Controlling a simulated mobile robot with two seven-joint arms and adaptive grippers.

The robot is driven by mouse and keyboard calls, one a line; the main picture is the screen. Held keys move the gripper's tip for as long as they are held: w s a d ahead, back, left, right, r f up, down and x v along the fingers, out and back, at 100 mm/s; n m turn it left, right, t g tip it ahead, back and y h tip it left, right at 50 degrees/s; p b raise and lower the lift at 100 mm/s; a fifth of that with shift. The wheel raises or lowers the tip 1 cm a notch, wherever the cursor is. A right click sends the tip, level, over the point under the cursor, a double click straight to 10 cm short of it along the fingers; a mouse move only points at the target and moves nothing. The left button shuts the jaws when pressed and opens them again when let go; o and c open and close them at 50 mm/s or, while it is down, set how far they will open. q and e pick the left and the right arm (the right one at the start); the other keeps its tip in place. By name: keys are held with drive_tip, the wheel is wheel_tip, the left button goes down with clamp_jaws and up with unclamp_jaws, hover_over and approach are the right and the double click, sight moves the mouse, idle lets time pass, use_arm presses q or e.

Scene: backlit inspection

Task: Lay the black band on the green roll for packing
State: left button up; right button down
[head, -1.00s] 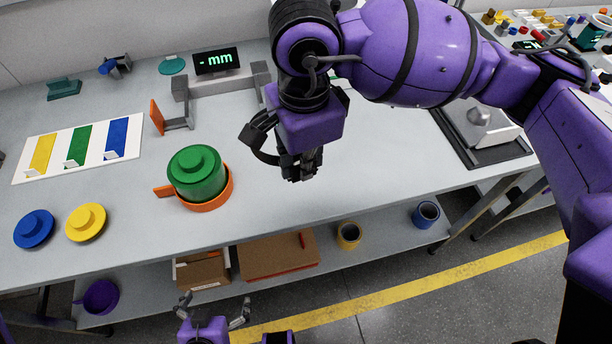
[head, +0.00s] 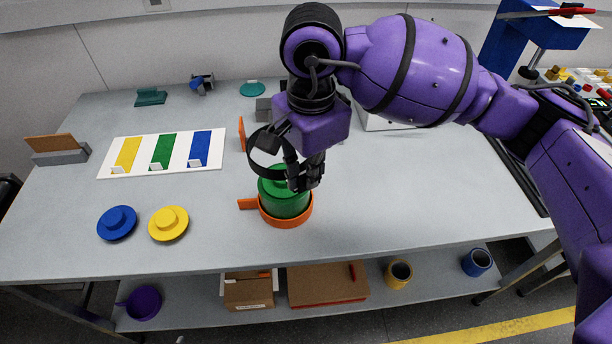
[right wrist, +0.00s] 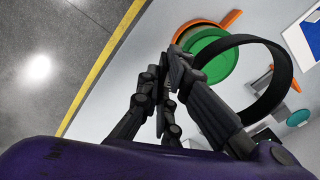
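The green roll (head: 285,206) stands upright in a round orange dish (head: 291,222) with a side handle, on the grey bench. My right gripper (head: 306,184) is shut on the black band (head: 251,148), a stiff open loop that sticks out to the left of the fingers. The gripper overlaps the roll's upper right in the head view. In the right wrist view the band (right wrist: 287,82) curves out beside the fingers, with the green roll (right wrist: 212,62) behind; whether they touch I cannot tell. My left gripper is out of view.
Blue (head: 117,223) and yellow (head: 168,223) lids lie left of the dish. A white board (head: 209,168) with yellow, green and blue strips lies behind them. A grey stand with an orange plate (head: 242,134) is just behind the roll.

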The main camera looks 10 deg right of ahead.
drive_tip(key=shift+d, duration=0.25)
drive_tip(key=shift+f, duration=0.5)
use_arm(q)
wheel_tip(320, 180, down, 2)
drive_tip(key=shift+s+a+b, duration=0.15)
drive_tip(key=shift+b, duration=1.1)
use_arm(e)
wheel_tip(320, 180, down, 5)
drive_tip(key=shift+r, duration=0.1)
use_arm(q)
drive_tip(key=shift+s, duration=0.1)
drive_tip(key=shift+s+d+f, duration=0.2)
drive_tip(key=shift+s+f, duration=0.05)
